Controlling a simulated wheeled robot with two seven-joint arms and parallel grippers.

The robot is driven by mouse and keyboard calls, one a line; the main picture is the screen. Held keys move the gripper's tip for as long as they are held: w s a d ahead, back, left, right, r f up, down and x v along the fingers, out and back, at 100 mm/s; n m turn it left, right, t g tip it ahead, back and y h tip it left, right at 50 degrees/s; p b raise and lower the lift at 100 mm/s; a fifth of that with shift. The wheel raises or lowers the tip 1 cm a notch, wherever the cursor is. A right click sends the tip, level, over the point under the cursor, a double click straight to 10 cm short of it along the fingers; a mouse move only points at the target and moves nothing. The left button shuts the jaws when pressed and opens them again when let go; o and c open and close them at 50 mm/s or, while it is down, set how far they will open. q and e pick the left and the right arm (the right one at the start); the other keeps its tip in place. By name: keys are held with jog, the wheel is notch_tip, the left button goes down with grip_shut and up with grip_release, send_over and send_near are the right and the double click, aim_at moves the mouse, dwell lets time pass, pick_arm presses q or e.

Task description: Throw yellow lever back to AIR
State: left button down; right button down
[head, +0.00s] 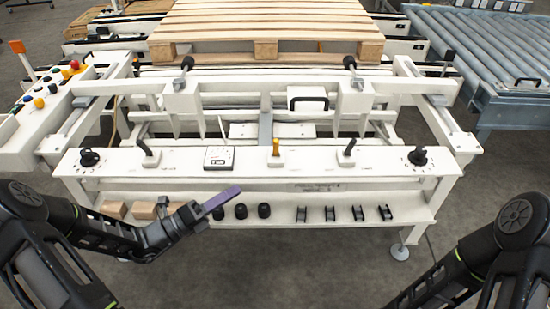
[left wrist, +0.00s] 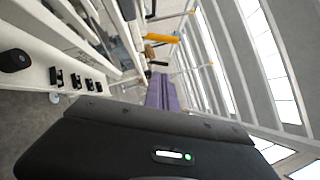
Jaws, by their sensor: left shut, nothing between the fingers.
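The yellow lever (head: 276,147) stands on the white control panel (head: 205,177), right of the small gauge plate, and looks close to upright in the head view. In the left wrist view the yellow lever (left wrist: 162,38) shows beyond my fingers. The label text beside it is too small to read. My left gripper (head: 232,193) has purple fingers, shut and empty, in front of the panel and lower left of the lever, apart from it. The fingers also show in the left wrist view (left wrist: 162,92). My right arm comes in at the lower right, but its gripper is out of view.
Black levers (head: 148,154) and (head: 346,152) flank the yellow one, with black knobs (head: 89,157) at the panel ends. The lower shelf (head: 300,200) holds wooden blocks, black cylinders and black clips. A wooden pallet (head: 265,30) lies behind. Floor in front is clear.

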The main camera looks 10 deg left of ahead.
pick_arm(q)
jog(key=shift+r+n, duration=0.45)
jog(key=shift+n, duration=0.05)
jog(key=shift+d, duration=0.1)
jog(key=b, duration=0.1)
send_near(276, 148)
jog(key=w+d, duration=0.3)
jog(key=d, duration=0.2)
jog(key=shift+w+r, duration=0.5)
jog(key=shift+r, duration=0.2)
